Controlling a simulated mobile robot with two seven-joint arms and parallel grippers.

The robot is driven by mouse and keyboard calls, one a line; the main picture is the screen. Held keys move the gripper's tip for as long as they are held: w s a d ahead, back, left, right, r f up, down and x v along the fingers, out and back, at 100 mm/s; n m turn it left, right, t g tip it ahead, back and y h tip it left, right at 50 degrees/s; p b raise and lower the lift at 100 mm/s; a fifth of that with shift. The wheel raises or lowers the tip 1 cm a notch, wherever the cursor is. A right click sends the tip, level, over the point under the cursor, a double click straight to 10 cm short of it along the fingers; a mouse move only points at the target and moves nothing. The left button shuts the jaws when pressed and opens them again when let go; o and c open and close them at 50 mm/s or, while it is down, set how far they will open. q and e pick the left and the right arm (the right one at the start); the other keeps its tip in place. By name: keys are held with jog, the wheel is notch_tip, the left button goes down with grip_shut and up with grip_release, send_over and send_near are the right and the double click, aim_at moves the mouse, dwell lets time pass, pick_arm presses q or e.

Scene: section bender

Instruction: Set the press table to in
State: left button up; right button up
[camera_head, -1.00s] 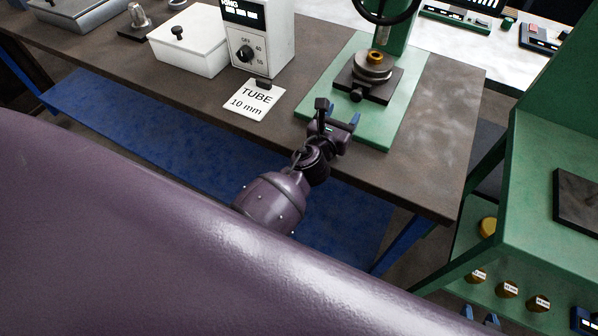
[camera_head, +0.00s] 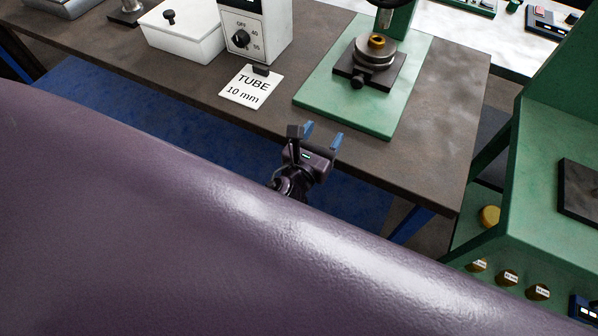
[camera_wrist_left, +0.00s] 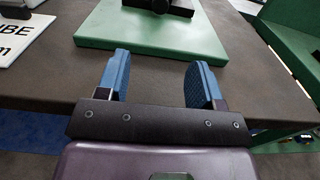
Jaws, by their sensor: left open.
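The green press (camera_head: 415,82) stands on the brown bench. Its dark press table (camera_head: 395,77) carries a round grey plate with a brass-coloured piece (camera_head: 377,41) on top, and a dark knob (camera_head: 357,83) sticks out at its front. In the left wrist view the table's dark front edge (camera_wrist_left: 178,8) is cut off at the top. My left gripper (camera_head: 323,136) is open and empty by the bench's front edge, short of the green base and apart from the knob. Its blue fingers (camera_wrist_left: 160,82) point toward the base. My right gripper is not in view.
A "TUBE 10 mm" card (camera_head: 250,87) lies left of the press, before a white control box (camera_head: 255,30) and a white lidded box (camera_head: 180,35). A green machine (camera_head: 540,185) stands at the right. Bare bench top (camera_head: 455,90) lies right of the press.

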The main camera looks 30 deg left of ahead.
pick_arm(q)
jog(key=s+b, duration=0.2)
jog(key=s, duration=0.8)
jog(key=shift+s+a+b, duration=0.2)
jog(key=shift+b, duration=0.1)
